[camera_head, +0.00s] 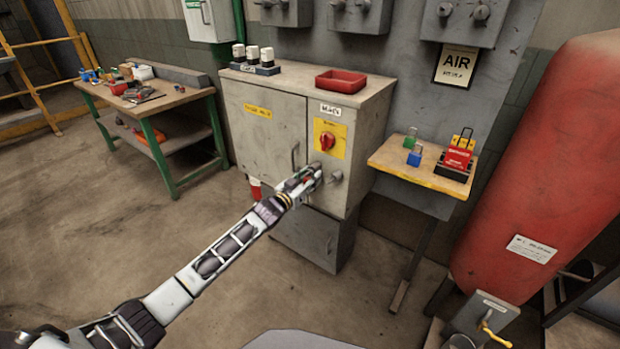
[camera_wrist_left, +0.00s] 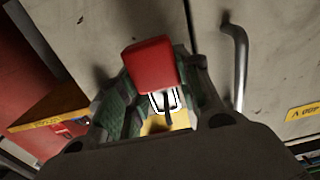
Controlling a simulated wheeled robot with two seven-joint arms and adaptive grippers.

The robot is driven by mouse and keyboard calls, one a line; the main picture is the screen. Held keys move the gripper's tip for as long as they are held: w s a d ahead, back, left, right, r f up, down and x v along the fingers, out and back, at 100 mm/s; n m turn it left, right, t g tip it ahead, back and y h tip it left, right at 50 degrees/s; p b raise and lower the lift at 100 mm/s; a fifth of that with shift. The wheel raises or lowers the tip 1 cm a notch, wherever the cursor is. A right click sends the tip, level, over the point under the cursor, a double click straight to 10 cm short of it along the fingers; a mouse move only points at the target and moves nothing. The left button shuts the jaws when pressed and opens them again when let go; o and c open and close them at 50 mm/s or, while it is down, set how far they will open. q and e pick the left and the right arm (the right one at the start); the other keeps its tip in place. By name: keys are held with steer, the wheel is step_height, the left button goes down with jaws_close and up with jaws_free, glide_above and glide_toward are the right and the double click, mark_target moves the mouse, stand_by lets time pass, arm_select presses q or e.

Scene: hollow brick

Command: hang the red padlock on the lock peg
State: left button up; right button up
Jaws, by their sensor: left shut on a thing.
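My left gripper (camera_head: 308,179) is shut on the red padlock, in front of the grey cabinet's door. In the left wrist view the red padlock (camera_wrist_left: 151,66) sits between the fingers of my left gripper (camera_wrist_left: 155,85), with its light shackle below the body. In the head view the fingers mostly hide it. A grey round knob or peg (camera_head: 337,176) stands out of the cabinet just right of the gripper; I cannot tell whether it is the lock peg, or whether the padlock touches anything. My right gripper is not in view.
The cabinet (camera_head: 262,125) carries a red switch (camera_head: 327,141) on a yellow plate, with a door handle (camera_head: 294,157) left of it. A red tray (camera_head: 341,81) lies on top. A side shelf (camera_head: 395,160) holds green and blue padlocks and a lock rack. A red tank stands right.

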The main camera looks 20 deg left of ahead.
arm_select(q)
steer(key=o, duration=1.1)
steer(key=shift+s, duration=0.1)
steer(key=shift+v, duration=5.9)
